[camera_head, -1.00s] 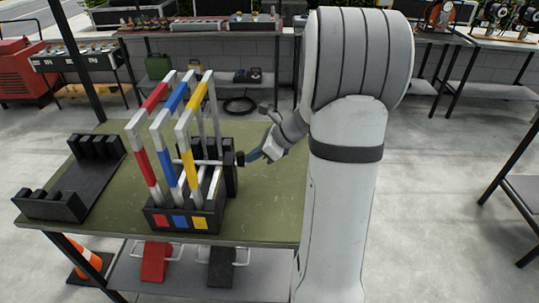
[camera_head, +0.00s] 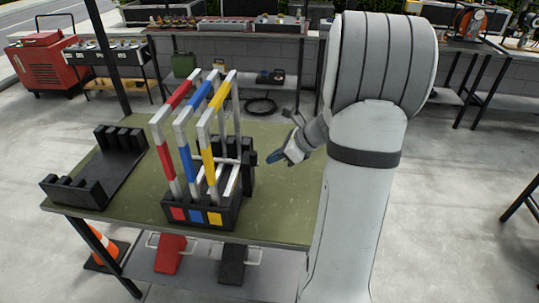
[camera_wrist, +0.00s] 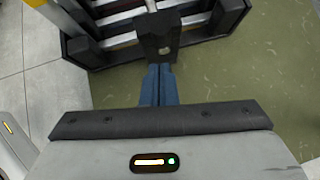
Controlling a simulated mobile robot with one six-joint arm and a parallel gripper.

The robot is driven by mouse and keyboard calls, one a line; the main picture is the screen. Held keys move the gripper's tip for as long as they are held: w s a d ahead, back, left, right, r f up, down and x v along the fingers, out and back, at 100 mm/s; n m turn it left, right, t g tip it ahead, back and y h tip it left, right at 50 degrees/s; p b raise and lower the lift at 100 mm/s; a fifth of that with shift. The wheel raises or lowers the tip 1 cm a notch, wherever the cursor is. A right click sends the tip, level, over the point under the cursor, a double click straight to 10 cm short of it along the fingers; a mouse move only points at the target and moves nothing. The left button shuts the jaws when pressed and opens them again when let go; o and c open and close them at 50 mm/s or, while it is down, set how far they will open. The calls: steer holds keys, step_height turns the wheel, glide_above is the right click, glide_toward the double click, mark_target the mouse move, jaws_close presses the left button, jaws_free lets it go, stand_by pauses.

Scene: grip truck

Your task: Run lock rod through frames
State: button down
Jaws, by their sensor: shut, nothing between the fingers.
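Red (camera_head: 165,160), blue (camera_head: 187,160) and yellow (camera_head: 208,162) banded frames stand upright, side by side, in a black slotted base (camera_head: 228,214) on the green table. The lock rod shows in the wrist view as a silver shaft (camera_wrist: 150,6) with a dark block-like end (camera_wrist: 157,36), at the frames' right side. How far the shaft passes through each frame is hard to tell. My gripper (camera_head: 271,158) is right of the frames. Its blue fingers (camera_wrist: 159,70) are shut and empty, pointing at the rod's dark end, very close to it; contact cannot be told.
An empty black slotted rack (camera_head: 100,172) lies on the left of the green table (camera_head: 270,222). The table is bare to the right of the frames. Red (camera_head: 170,254) and black (camera_head: 232,262) items sit on the lower shelf. An orange cone (camera_head: 107,250) stands at the left.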

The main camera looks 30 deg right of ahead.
steer(key=v, duration=1.1)
steer(key=shift+s+d+f, duration=0.2)
steer(key=shift+s+f, duration=0.05)
steer(key=shift+f, duration=0.05)
steer(key=s+a+n+g+h, duration=0.1)
steer(key=s+a+n+h, duration=0.2)
steer(key=s+a+n, duration=0.4)
steer(key=s+a+n+g+h, duration=0.2)
steer(key=s+a+n, duration=0.5)
steer(key=a+n, duration=0.6)
steer(key=shift+s+a+n+h, duration=0.25)
steer(key=shift+n+h, duration=0.45)
steer(key=shift+n, duration=2.7)
